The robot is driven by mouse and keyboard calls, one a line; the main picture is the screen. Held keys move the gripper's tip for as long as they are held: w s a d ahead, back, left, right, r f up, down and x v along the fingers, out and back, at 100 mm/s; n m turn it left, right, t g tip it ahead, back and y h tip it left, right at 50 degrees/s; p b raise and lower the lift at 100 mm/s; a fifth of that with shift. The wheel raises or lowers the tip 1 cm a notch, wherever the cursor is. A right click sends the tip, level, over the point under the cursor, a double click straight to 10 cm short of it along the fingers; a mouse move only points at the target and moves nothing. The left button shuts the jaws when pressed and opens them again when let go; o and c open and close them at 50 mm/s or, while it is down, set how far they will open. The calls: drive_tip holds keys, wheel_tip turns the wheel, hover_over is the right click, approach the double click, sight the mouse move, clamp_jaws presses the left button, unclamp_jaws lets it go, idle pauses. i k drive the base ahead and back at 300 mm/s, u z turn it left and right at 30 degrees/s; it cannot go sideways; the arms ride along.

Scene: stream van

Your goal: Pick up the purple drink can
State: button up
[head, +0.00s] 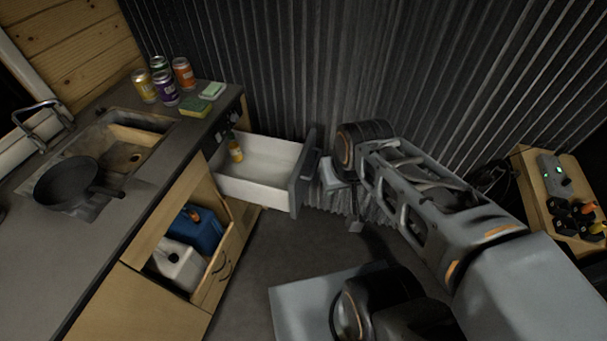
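The purple drink can (166,90) stands upright on the counter at the upper left of the head view. It is in a tight group with a yellow can (144,86), a green can (159,65) and an orange can (183,73). The purple can is at the front of the group, and its label faces me. My gripper (350,207) is well to the right of the cans, past the front of the open drawer, and points downward. No object shows in it. Its fingers are small and dark here, so I cannot tell how far apart they are.
A green-and-yellow sponge (196,107) and a pale green block (212,90) lie right of the cans. A sink (125,152) and a black pan (70,183) are nearer. An open white drawer (262,160) holding a yellow bottle (235,150) juts between counter and gripper.

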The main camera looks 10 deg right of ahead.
sight(164, 83)
drive_tip(key=z, duration=0.3)
drive_tip(key=k, duration=0.4)
drive_tip(key=z, duration=0.2)
drive_tip(key=i, duration=0.25)
drive_tip(key=u, duration=1.35)
drive_tip(key=i, duration=1.15)
drive_tip(key=u, duration=1.35)
